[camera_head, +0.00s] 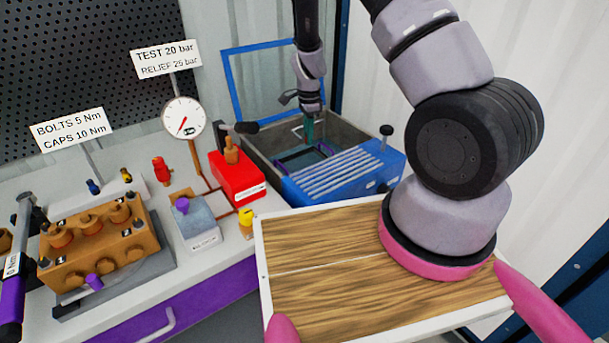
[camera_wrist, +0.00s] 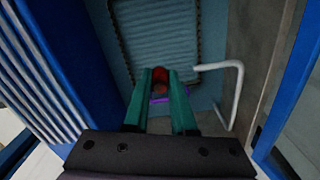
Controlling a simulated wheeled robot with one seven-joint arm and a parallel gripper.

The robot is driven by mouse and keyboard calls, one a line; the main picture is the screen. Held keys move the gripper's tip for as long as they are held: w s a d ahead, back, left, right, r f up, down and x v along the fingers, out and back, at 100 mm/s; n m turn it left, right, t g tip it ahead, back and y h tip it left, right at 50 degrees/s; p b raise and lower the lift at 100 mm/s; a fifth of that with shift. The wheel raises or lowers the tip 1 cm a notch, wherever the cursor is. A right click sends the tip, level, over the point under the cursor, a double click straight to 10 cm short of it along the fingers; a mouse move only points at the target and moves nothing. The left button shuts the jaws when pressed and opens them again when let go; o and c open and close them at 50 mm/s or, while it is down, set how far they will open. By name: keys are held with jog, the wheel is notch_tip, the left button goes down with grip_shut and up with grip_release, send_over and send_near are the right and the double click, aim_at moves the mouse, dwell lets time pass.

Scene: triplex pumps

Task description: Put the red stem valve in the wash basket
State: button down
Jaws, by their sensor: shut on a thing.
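My gripper (camera_head: 309,138) hangs inside the blue wash tank at the back, with its fingers pointing down. In the wrist view its two teal fingers (camera_wrist: 160,92) are shut on a small red part, which I take to be the red stem valve (camera_wrist: 160,75). Only its rounded red end and a darker brownish middle show between the fingers; the rest is hidden. A bit of purple (camera_wrist: 159,99) shows between the fingers, and I cannot tell what it belongs to. The wash basket (camera_wrist: 118,40), a dark-rimmed tray, lies below the fingers on the teal tank floor.
The blue wash tank (camera_head: 385,165) has a ribbed drainboard at its front and a raised lid frame behind. A white bent pipe (camera_wrist: 238,95) stands close right of the fingers in the wrist view. A red upright part (camera_head: 162,170) and a gauge (camera_head: 183,118) stand on the bench.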

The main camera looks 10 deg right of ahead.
aim_at(305, 165)
jog(key=f+m, duration=0.1)
jog(key=f, duration=0.3)
jog(key=f+m, duration=0.1)
jog(key=f, duration=0.3)
jog(key=a+f+m, duration=0.1)
jog(key=f, duration=0.3)
jog(key=shift+a+f, duration=0.1)
jog(key=shift+f, duration=0.15)
jog(key=shift+f, duration=0.15)
jog(key=c, duration=0.7)
grip_release()
jog(key=shift+c, duration=0.2)
